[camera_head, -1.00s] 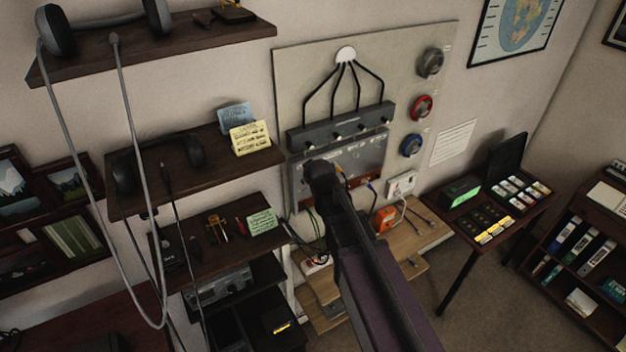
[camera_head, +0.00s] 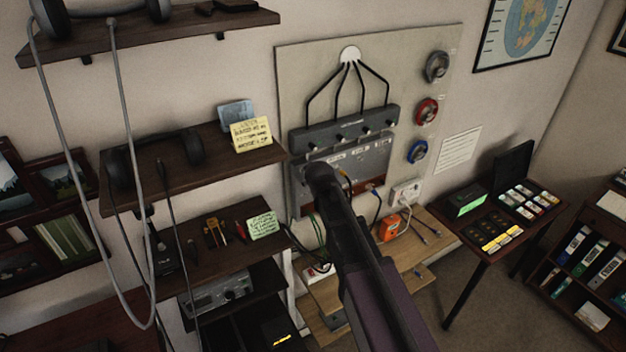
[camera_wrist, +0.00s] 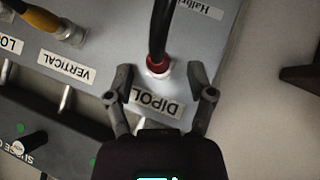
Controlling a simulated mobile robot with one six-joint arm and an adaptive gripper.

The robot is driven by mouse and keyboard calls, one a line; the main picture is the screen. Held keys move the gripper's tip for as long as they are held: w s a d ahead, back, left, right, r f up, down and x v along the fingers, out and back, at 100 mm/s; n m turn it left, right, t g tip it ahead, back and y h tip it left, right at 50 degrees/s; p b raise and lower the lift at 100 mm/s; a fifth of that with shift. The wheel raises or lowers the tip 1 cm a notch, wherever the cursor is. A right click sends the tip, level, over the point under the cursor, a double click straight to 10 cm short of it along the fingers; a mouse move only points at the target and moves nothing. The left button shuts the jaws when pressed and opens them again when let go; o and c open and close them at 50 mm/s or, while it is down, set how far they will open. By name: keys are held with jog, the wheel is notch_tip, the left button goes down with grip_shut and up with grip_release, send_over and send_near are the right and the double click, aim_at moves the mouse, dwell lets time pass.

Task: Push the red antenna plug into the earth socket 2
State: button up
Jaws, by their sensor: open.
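The red antenna plug (camera_wrist: 158,63) shows in the wrist view with a black cable (camera_wrist: 160,28) rising from it. It sits at a pale ring on the grey panel (camera_wrist: 112,55), right by the "DIPOL" label (camera_wrist: 158,103). My gripper (camera_wrist: 161,72) is open, with one finger on each side of the label and the plug between the fingertips. A gap shows on both sides of the plug. I cannot make out which socket is earth socket 2. In the head view my arm covers part of the socket panel (camera_head: 372,160).
A yellow plug (camera_wrist: 70,30) with a cable is at the left of the wrist view, near the "VERTICAL" label (camera_wrist: 67,67). Metal toggle levers (camera_wrist: 66,98) stand below the labels. In the head view, shelves (camera_head: 200,165) are left and a small table (camera_head: 490,225) is right.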

grip_shut()
jog(key=shift+s+d, duration=0.6)
jog(key=shift+s, duration=0.3)
jog(key=shift+s+d, duration=0.55)
jog(key=shift+s, duration=0.3)
dwell(0.6)
jog(key=shift+f, duration=0.1)
dwell(0.3)
jog(key=w+d+f+m+g+y+b, duration=0.1)
jog(key=w+d+f+y+b, duration=0.1)
jog(key=d+f+b, duration=0.4)
jog(key=w+d+f+m+g+y+b, duration=0.1)
jog(key=w+d+f+g+y+b, duration=0.1)
jog(key=d+f+b, duration=0.5)
jog(key=shift+w+d+f+m, duration=0.3)
jog(key=shift+w+d+f, duration=0.4)
jog(key=shift+d, duration=0.5)
jog(key=shift+r, duration=0.1)
